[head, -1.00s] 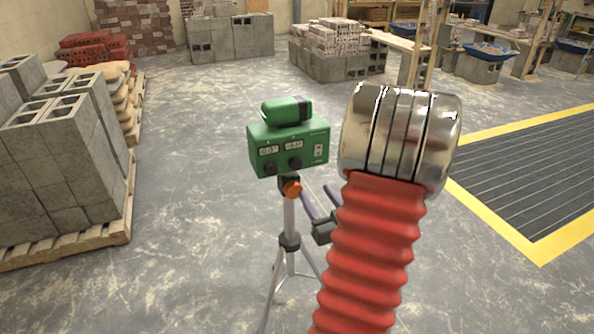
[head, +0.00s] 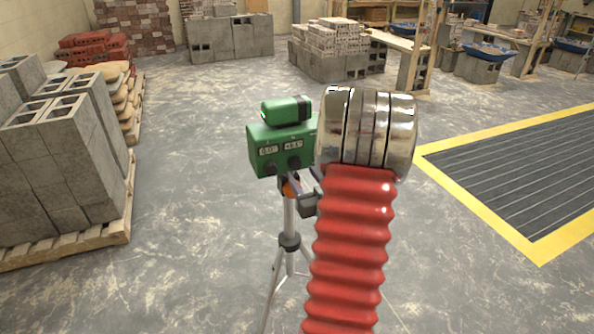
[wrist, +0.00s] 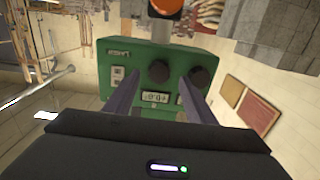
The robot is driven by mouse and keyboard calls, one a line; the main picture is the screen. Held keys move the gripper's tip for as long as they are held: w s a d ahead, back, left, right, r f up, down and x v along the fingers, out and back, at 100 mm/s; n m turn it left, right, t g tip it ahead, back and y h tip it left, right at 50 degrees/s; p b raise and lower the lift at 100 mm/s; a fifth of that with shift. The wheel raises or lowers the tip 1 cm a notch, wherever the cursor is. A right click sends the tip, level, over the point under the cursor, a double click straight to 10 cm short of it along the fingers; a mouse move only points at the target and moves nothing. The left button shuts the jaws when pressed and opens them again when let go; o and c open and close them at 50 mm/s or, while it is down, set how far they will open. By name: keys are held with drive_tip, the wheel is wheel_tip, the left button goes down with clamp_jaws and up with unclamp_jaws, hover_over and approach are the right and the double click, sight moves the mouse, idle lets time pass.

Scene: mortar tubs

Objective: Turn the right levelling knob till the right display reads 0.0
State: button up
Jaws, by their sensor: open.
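The green levelling instrument (head: 262,136) stands on a tripod (head: 289,240). In the head view its left display (head: 268,151) and right display (head: 293,146) show above two dark knobs; the digits are too small to read surely. The right knob (head: 294,165) is just above my gripper (head: 304,180). In the wrist view, which is upside down, the right knob (wrist: 158,70) and the right display (wrist: 155,97) appear between the two fingers of my open gripper (wrist: 161,78). The left knob (wrist: 201,77) is beside the right-hand finger. Contact with the right knob cannot be told.
A pallet of grey blocks (head: 60,160) stands at left. A yellow-edged grating (head: 530,180) lies at right. The floor around the tripod is clear.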

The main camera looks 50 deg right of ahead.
sight(296, 166)
drive_tip(key=shift+x, duration=2.1)
